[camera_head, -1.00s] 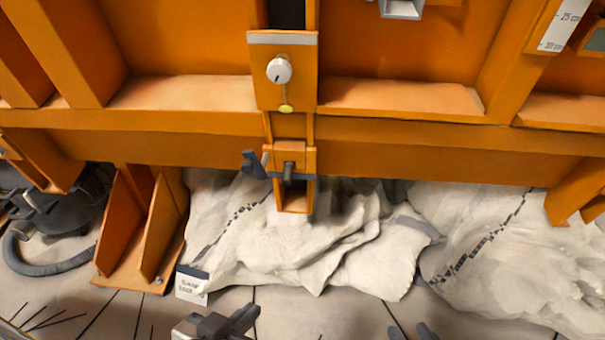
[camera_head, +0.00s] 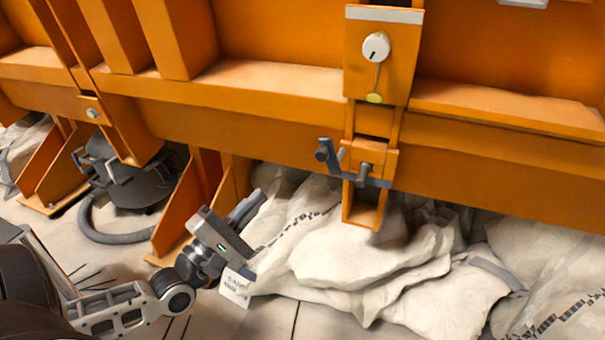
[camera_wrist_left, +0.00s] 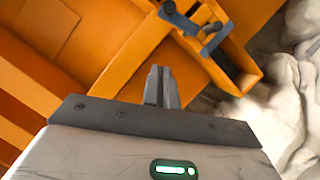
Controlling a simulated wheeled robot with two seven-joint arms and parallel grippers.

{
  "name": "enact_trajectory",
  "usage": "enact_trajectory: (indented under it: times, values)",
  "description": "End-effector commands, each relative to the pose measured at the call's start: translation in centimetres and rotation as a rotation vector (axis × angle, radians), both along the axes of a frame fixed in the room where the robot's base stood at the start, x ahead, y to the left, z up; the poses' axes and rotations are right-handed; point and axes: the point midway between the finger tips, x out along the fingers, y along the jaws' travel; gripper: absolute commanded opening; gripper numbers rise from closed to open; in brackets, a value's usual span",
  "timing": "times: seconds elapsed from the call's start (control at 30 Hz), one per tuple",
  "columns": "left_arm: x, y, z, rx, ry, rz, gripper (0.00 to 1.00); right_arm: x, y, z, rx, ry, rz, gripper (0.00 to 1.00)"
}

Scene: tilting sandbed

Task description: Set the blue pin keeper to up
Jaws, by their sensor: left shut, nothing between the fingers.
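The blue pin keeper (camera_head: 327,155) is a small blue-grey lever with a knob end. It sits at the left of an orange bracket (camera_head: 369,160) under the orange beam, with a grey bar running across the bracket's front. In the left wrist view the keeper (camera_wrist_left: 178,17) shows at the top, beyond my fingers. My left gripper (camera_head: 256,199) is shut and empty. It is below and left of the keeper, apart from it. The closed fingers (camera_wrist_left: 160,80) show in the left wrist view. My right gripper is out of view.
Crumpled pale sacks (camera_head: 350,255) lie below. A dark round machine with a hose (camera_head: 115,238) stands at left.

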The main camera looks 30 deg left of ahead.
Motion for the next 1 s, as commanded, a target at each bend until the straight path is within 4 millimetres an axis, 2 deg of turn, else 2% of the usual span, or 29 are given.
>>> enact_trajectory:
  times: [0.17,0.5,0.7,1.0]
  values:
    - [2.6,-0.4,1.1,-0.003,-0.007,0.000,0.00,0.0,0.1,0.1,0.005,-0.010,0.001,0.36]
    - [9.1,-1.3,3.6,-0.001,-0.004,-0.001,0.00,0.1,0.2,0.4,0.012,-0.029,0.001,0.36]
    - [8.7,-4.0,4.8,-0.003,0.001,-0.002,0.00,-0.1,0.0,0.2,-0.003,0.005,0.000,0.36]
    - [8.6,-4.8,5.1,0.002,0.002,-0.002,0.00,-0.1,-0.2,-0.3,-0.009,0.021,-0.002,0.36]
